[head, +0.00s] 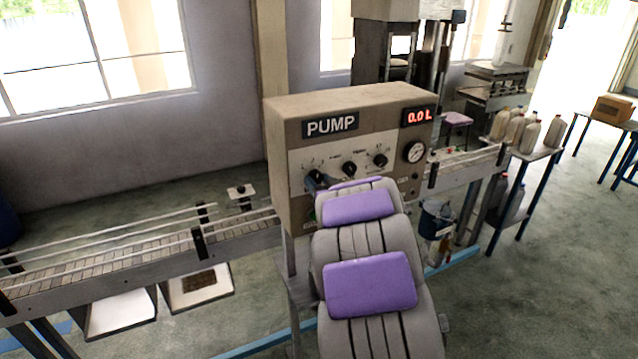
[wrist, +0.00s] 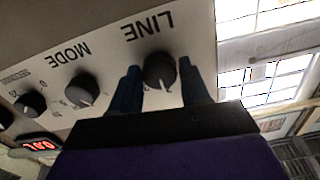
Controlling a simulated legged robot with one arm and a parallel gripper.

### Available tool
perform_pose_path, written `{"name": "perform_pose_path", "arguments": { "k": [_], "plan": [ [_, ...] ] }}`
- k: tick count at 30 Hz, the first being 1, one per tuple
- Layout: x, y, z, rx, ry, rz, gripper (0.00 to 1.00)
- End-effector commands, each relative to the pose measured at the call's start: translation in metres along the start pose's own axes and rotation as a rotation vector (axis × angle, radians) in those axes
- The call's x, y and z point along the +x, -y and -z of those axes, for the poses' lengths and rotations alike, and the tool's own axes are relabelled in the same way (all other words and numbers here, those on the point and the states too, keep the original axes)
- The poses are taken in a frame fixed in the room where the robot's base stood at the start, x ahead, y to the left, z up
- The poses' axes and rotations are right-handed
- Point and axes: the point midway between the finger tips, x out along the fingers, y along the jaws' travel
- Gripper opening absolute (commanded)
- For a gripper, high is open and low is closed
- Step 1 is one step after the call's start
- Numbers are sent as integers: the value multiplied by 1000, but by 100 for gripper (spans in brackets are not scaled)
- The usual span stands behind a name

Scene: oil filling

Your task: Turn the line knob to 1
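The line knob (wrist: 159,70) is a round black knob under the word LINE, which appears upside down in the wrist view. Its white mark points down and slightly right in that view; the numbers around it are mostly hidden. My gripper (wrist: 160,88) has one dark blue finger on each side of the knob, with what look like narrow gaps. It looks open around the knob. In the head view the line knob (head: 317,176) is the leftmost on the pump box (head: 285,150), and my arm hides most of the gripper.
The mode knob (wrist: 82,90) and another black knob (wrist: 31,103) sit beside it on the panel. A red display (head: 418,116) reads 0.0 L above a round gauge (head: 414,152). A conveyor (head: 130,262) runs past the pump box. Jugs (head: 530,135) stand at the right.

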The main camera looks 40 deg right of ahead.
Motion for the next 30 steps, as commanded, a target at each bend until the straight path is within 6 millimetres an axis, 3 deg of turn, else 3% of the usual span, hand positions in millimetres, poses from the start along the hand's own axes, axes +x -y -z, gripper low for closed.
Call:
{"name": "perform_pose_path", "arguments": {
  "k": [6, 19, 30],
  "plan": [
    [2, 0, -1, -1, 1, 12, 13],
    [4, -2, -3, -49, 1, 10, 13],
    [5, -3, -5, -311, 2, 8, 13]
  ]
}}
